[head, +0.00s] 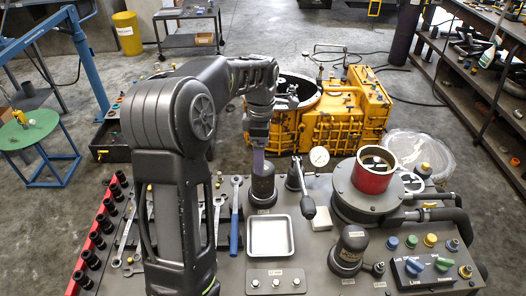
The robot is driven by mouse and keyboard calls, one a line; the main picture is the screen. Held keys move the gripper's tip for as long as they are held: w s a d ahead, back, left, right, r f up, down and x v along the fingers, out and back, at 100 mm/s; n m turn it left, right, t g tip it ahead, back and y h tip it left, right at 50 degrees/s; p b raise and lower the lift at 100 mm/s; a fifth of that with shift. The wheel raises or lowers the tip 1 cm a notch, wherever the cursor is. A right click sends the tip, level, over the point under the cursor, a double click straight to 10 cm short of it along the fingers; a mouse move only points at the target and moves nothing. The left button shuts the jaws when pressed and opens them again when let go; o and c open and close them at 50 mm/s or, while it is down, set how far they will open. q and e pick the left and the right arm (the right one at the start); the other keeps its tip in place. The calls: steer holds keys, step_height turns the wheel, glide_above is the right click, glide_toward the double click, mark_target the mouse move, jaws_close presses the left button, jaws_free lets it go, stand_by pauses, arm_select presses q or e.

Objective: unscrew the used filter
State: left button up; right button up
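A black cylindrical filter (263,188) stands upright on the grey bench behind the square tray, with a small label plate in front of it. A second dark canister (349,251) with a label stands at the front right. The labels are too small to read, so I cannot tell for sure which is the used filter. My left gripper (258,162) points down right at the top of the rear black filter. Its fingers look edge-on, and I cannot tell whether they touch or grip it. My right gripper is not in view.
An empty square metal tray (271,236) sits in front of the rear filter. A lever with a black knob (308,207), a gauge (319,156) and a red-topped housing (374,171) stand to the right. Wrenches and black sockets (100,235) lie left. A yellow transmission (340,115) stands behind.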

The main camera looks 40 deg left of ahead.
arm_select(q)
steer(key=shift+s+a+m, duration=0.1)
steer(key=shift+a+m, duration=0.1)
steer(key=shift+m, duration=0.1)
steer(key=m, duration=0.3)
steer(key=shift+m, duration=0.3)
steer(key=m, duration=0.4)
steer(key=shift+d+r+m, duration=0.2)
steer(key=shift+d+m, duration=0.05)
steer(key=shift+m, duration=0.05)
steer(key=m, duration=0.4)
steer(key=shift+w+d+r, duration=0.1)
steer(key=shift+w+d, duration=0.1)
steer(key=shift+w, duration=0.05)
steer(key=m, duration=0.3)
